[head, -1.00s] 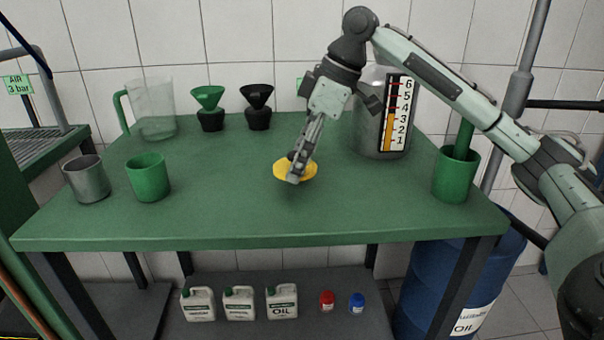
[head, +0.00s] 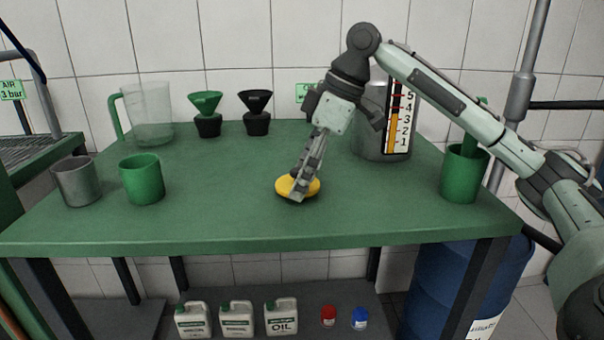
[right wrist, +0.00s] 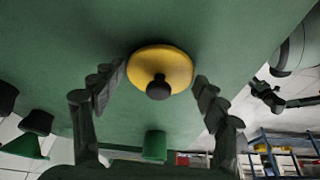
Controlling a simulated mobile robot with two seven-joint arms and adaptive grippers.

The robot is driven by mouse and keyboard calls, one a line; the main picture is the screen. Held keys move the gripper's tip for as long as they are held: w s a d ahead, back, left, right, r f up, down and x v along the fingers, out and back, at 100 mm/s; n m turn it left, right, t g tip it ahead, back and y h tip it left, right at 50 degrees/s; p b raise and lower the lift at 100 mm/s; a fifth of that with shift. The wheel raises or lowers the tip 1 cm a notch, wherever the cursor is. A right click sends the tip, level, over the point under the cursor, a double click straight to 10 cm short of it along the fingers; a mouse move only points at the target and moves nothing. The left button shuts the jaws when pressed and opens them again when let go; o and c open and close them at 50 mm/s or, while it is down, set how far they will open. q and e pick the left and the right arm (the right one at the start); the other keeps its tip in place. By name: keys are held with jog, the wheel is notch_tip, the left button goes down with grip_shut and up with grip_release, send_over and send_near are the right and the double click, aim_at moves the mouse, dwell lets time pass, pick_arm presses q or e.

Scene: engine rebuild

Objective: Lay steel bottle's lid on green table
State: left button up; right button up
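The bottle's lid (head: 283,186), a yellow disc with a black knob, is at the table's middle, on or just above the top. It also shows in the right wrist view (right wrist: 175,62), knob toward the camera. My right gripper (head: 299,190) points down with its fingers at opposite sides of the lid's rim. The grey steel bottle (head: 371,145) stands at the back right, partly hidden by my arm. The green table (head: 225,205) is below. My left gripper is not in view.
A grey cup (head: 76,182) and green cup (head: 142,180) stand left. A clear jug (head: 150,115), green funnel (head: 206,105) and black funnel (head: 255,105) are at the back. A green container (head: 462,176) stands right. The table's front middle is clear.

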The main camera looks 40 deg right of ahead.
jog(key=shift+o, duration=0.9)
jog(key=shift+d+r, duration=0.1)
jog(key=shift+r, duration=0.3)
pick_arm(q)
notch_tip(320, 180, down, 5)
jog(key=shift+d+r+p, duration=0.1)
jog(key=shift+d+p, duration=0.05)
jog(key=shift+p, duration=0.9)
pick_arm(e)
jog(key=v, duration=1.1)
jog(key=shift+r, duration=0.15)
